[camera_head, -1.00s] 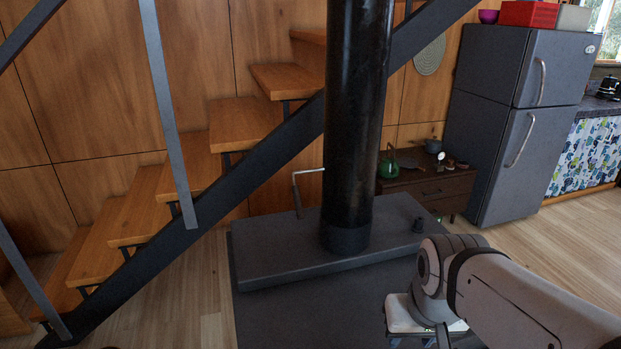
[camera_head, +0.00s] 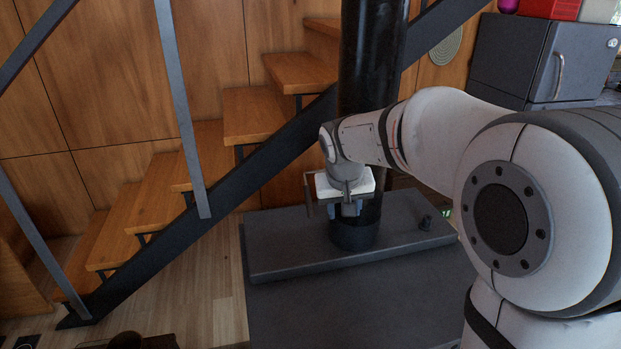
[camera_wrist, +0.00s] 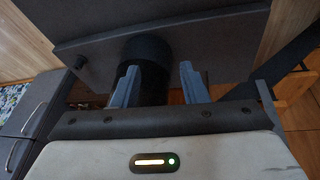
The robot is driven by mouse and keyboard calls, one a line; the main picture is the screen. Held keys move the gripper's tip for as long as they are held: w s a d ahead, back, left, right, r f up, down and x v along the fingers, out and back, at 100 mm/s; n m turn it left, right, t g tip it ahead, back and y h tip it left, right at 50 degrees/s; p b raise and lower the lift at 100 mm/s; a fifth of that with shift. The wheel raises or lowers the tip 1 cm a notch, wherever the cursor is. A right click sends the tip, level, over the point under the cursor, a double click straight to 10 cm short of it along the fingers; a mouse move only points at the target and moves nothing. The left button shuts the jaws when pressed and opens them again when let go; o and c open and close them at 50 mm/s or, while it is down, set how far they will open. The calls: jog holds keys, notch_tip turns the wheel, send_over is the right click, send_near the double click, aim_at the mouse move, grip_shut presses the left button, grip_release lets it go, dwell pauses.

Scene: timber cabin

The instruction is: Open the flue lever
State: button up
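The flue lever (camera_head: 309,198) is a thin bent metal bar standing at the left of the black flue pipe (camera_head: 370,60), above the stove's dark top. In the head view its upper part is partly hidden by my gripper (camera_head: 344,209), which is in front of the pipe and just right of the lever's upright part. In the wrist view my gripper (camera_wrist: 157,88) is open, with two blue-grey fingers apart and the base of the flue pipe (camera_wrist: 148,52) visible beyond them. I cannot make out the lever between the fingers or tell whether they touch it.
Wooden stairs (camera_head: 255,115) with a dark sloping stringer are at left and behind. A grey fridge (camera_head: 520,60) stands at right. Light floorboards (camera_head: 200,290) are clear at left.

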jog(key=p, duration=0.2)
send_near(309, 202)
notch_tip(309, 202, down, 3)
jog(key=shift+n+t, duration=0.3)
jog(key=shift+t, duration=0.1)
jog(key=x, duration=0.7)
jog(key=shift+w+d+f+p, duration=0.2)
jog(key=shift+w+p, duration=0.1)
jog(key=shift+p, duration=0.1)
jog(key=shift+c, duration=0.6)
grip_shut()
